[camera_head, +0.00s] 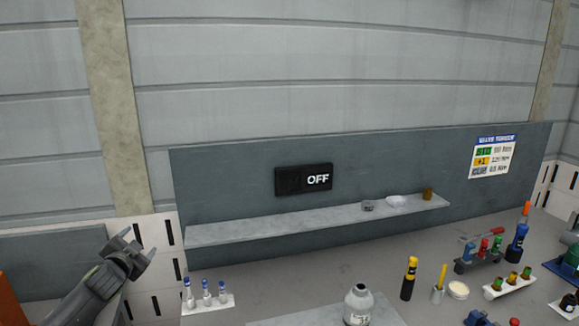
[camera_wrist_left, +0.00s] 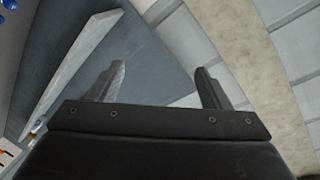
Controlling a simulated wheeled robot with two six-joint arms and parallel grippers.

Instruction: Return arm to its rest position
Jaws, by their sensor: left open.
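My left gripper (camera_head: 139,245) is at the lower left of the head view, raised in front of the wall panels and left of the bench's back panel. Its two fingers stand apart with nothing between them. In the left wrist view the open fingers (camera_wrist_left: 158,88) point towards the back panel and wall, and the gap between them is empty. My right gripper is in neither view.
A white rack with blue-capped tubes (camera_head: 208,300) stands just right of my left gripper. A grey shelf (camera_head: 290,224) runs along the back panel (camera_head: 230,185), below a black OFF sign (camera_head: 303,180). A grey-white bottle (camera_head: 357,305) and several tools and racks crowd the bench's right.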

